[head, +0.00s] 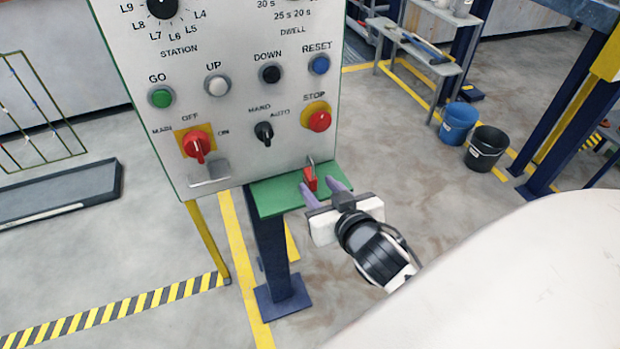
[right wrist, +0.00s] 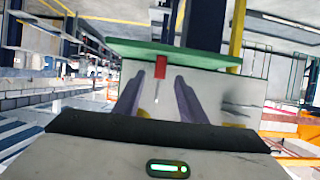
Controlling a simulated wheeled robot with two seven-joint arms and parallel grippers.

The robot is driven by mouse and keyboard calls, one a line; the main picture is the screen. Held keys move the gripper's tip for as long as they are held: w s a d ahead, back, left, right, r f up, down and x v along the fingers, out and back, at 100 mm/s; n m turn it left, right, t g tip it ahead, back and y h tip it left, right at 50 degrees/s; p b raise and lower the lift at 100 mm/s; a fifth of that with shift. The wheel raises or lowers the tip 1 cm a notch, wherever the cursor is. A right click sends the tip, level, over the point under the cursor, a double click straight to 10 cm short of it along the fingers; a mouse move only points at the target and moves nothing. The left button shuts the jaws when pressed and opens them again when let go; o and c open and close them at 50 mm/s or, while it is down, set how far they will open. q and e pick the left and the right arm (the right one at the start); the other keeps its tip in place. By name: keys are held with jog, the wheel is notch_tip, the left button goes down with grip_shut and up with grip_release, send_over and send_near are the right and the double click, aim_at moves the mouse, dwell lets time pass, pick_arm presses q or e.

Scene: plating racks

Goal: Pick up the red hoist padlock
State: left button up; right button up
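The red padlock (head: 310,180) stands on the green shelf (head: 272,198) below the control panel, its metal shackle pointing up. My right gripper (head: 317,187) is open at the shelf, with one purple finger on each side of the padlock's line. In the right wrist view, the red padlock (right wrist: 160,66) shows upside down against the green shelf (right wrist: 200,58), centred between the open fingers of the right gripper (right wrist: 158,82). A gap shows on both sides, and nothing is held. Whether the fingertips reach past the padlock is hard to tell. My left gripper is out of view.
The control panel (head: 230,110) rises just behind the shelf, with a red main switch (head: 197,144) and a red stop button (head: 319,121). A blue post (head: 270,250) carries the shelf. Blue and black buckets (head: 486,150) stand at the right on open floor.

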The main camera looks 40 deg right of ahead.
aim_at(314, 183)
jog(key=x, duration=0.4)
jog(key=shift+w+f, duration=0.15)
jog(key=shift+f, duration=0.2)
grip_shut()
jog(key=shift+r, duration=0.1)
